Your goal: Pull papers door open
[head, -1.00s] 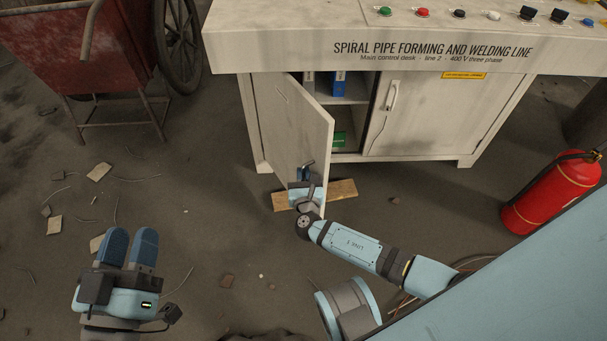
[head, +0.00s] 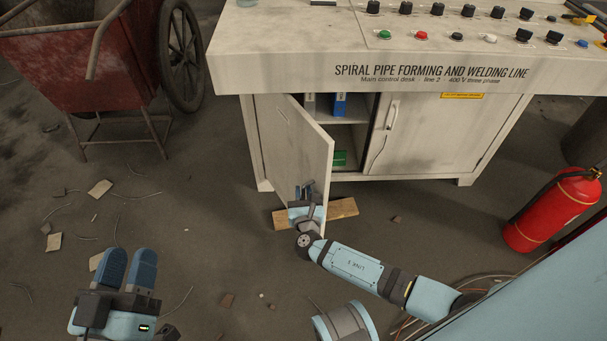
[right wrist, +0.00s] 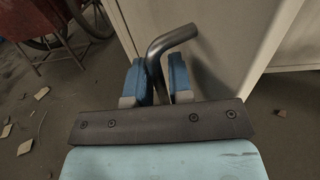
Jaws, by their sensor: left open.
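The papers door (head: 290,150) is the left door of the pale control desk. It stands swung out from the cabinet, and the shelves behind it show. My right gripper (head: 307,198) is at the door's lower free edge. In the right wrist view its blue fingers (right wrist: 158,80) stand on both sides of the grey bent door handle (right wrist: 172,38) and look closed on it, though contact on the right side is hard to see. My left gripper (head: 128,268) is open and empty, low at the left, well away from the door.
Blue binders (head: 340,104) and a green box (head: 340,158) are on the shelves. A wooden plank (head: 343,208) lies on the floor by the door. A red cart (head: 75,60) stands left, a fire extinguisher (head: 550,210) right. Debris is scattered over mostly open floor.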

